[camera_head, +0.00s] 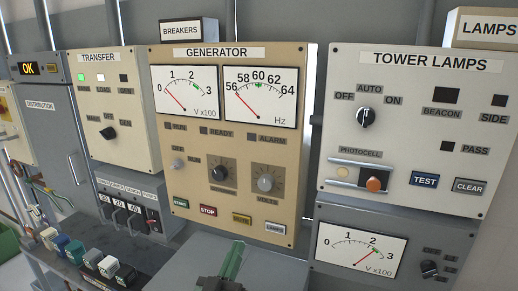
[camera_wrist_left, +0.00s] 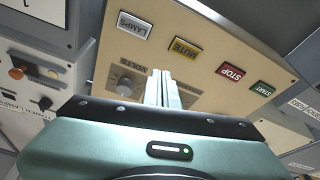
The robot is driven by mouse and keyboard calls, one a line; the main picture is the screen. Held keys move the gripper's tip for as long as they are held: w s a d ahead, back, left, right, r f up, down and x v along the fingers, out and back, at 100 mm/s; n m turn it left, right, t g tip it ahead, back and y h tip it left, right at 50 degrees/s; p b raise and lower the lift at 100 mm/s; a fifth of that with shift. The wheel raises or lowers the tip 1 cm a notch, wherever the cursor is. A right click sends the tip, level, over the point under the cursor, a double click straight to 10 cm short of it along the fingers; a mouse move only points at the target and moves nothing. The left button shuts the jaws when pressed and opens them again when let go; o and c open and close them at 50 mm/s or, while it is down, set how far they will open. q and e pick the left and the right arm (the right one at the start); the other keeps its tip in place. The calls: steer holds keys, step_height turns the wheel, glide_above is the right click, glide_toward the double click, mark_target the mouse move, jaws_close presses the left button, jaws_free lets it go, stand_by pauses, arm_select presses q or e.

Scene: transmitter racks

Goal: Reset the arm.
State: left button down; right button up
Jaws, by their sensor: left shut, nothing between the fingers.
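My left gripper (camera_head: 231,262) shows at the bottom middle of the head view, in front of the lower part of the generator panel (camera_head: 292,215). In the left wrist view its fingers (camera_wrist_left: 161,88) are together and empty, pointing toward the generator panel, which appears upside down there. The voltage knob (camera_wrist_left: 112,82) is left of the fingers. Lamps (camera_wrist_left: 135,23), mute (camera_wrist_left: 186,49), stop (camera_wrist_left: 230,71) and start (camera_wrist_left: 262,88) buttons lie beyond them. I cannot tell the exact gap to the panel. My right gripper is in neither view.
The transfer panel (camera_head: 121,153) stands left of the generator panel, with several breakers (camera_head: 121,217) below it. The tower lamps panel (camera_head: 409,137) is at right, above another meter panel (camera_head: 411,251). Several coloured connectors (camera_head: 90,258) stand at lower left, near a green bin (camera_head: 8,242).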

arm_select(q)
steer(key=s+d+f+m+g+h, duration=0.25)
steer(key=s+f+m+g, duration=0.35)
steer(key=s+f+g, duration=0.6)
steer(key=s+a+f+n+g+y, duration=0.25)
steer(key=s+a+f+y, duration=0.2)
steer(key=s+a, duration=0.45)
steer(key=s+a+f+n+g+y, duration=0.25)
steer(key=s+a+f+y, duration=0.35)
steer(key=s, duration=0.6)
step_height(320, 180, down, 30)
steer(key=s+m+g+h+b, duration=0.1)
steer(key=g+h+b, duration=0.1)
steer(key=b, duration=0.3)
steer(key=s+a+f+b, duration=0.1)
steer(key=s+a+f, duration=0.1)
steer(key=s+f, duration=0.6)
steer(key=s+a+f+b, duration=0.2)
steer(key=s+f, duration=0.7)
steer(key=f, duration=0.3)
steer(key=shift+s+g, duration=0.15)
steer(key=shift+g, duration=0.25)
